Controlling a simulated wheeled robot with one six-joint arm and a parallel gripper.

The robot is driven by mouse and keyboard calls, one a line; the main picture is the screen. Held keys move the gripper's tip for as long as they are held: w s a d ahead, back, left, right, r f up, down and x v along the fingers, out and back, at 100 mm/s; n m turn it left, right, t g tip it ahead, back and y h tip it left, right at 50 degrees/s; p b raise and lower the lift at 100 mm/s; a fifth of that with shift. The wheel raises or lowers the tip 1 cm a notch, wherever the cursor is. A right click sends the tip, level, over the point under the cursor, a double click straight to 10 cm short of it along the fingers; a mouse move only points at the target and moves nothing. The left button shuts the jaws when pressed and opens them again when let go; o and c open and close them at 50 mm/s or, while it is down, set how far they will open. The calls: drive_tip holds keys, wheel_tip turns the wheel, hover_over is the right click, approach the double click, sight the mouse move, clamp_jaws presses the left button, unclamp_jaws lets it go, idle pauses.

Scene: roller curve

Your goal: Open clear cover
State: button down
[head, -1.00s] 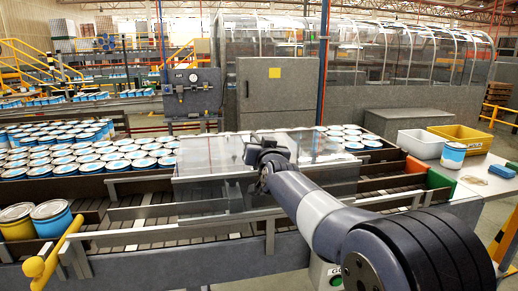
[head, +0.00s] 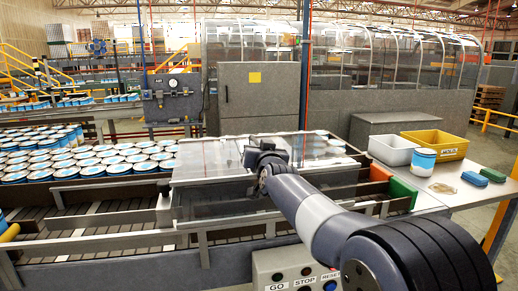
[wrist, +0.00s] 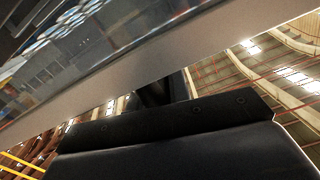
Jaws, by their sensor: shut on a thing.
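The clear cover (head: 212,160) is a see-through panel with a pale frame, lying over the roller track in the middle of the head view. My gripper (head: 262,168) is at the cover's near side, around its middle, and is shut on it. In the wrist view my gripper (wrist: 160,92) shows as dark parts against a pale frame bar (wrist: 130,88), with the clear panel (wrist: 90,65) beyond it. The exact grip point is hidden by my own wrist. The cover looks roughly level over the track.
Many blue-and-white tins (head: 95,160) fill the conveyor at the left. A table (head: 445,196) there holds a white bin (head: 393,149), yellow bin (head: 440,142) and tin (head: 424,162). A button box (head: 295,270) is in front.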

drive_tip(key=c, duration=1.4)
unclamp_jaws()
drive_tip(key=shift+o, duration=0.2)
drive_tip(key=shift+s, duration=0.1)
drive_tip(key=b+v, duration=0.2)
drive_tip(key=v, duration=0.8)
drive_tip(key=shift+s, duration=0.35)
drive_tip(key=shift+w+r, duration=0.1)
drive_tip(key=shift+w, duration=0.05)
